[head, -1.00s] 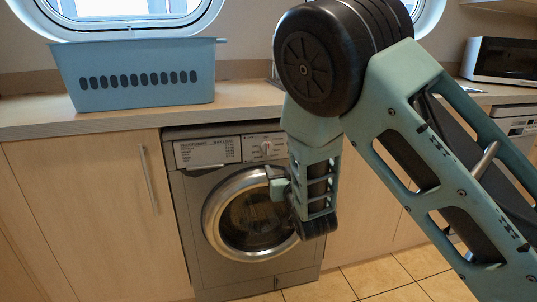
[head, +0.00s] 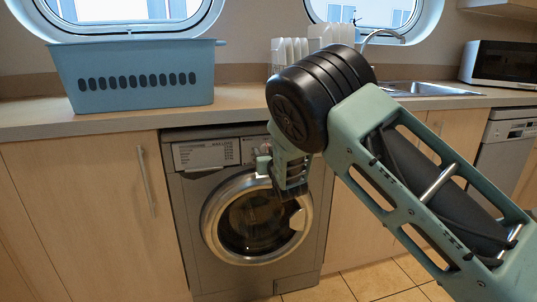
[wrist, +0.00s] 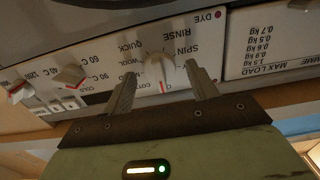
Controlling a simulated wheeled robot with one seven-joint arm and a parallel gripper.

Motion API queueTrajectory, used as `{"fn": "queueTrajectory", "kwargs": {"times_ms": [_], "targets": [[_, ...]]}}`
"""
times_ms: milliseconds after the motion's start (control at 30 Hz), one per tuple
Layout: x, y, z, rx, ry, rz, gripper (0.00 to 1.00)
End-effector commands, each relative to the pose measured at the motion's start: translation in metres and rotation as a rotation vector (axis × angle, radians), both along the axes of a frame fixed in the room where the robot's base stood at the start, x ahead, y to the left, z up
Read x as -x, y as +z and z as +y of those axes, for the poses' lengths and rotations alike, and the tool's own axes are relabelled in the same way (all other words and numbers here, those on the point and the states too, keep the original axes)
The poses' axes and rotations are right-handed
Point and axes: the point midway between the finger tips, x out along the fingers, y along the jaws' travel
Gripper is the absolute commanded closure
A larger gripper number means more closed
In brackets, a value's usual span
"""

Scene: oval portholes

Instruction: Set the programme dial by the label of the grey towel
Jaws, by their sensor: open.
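The washing machine (head: 188,222) stands under the counter with its round door (head: 250,222) shut. My gripper (head: 263,165) is in front of its control panel, partly covering it. In the wrist view my gripper (wrist: 160,72) is open, with one finger on each side of the white programme dial (wrist: 157,70). I cannot tell whether the fingers touch it. Words around the dial include cotton, wool, quick, rinse, spin and dye. A printed load chart (wrist: 275,42) is beside it, also on the panel in the head view (head: 205,153). I see no grey towel or towel label.
Two other knobs with red marks, one (wrist: 70,76) and another (wrist: 18,92), are left of the dial in the wrist view. A blue basket (head: 140,78) stands on the counter (head: 60,125). A dish rack, sink (head: 425,89) and microwave (head: 497,62) are to the right.

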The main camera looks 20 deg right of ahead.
Motion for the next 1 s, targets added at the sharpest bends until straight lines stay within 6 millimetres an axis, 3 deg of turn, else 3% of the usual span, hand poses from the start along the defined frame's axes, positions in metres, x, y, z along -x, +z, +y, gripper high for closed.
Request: {"fn": "queueTrajectory", "kwargs": {"times_ms": [133,300,667,1000], "targets": [[0.0002,-0.0001,-0.0001,0.0,0.0,0.0,0.42],[0.0003,-0.0002,-0.0001,0.0,0.0,0.0,0.86],[0.0004,-0.0013,-0.001,-0.041,-0.002,0.001,0.86],[0.0003,-0.0027,-0.0025,-0.265,-0.003,-0.001,0.86]]}}
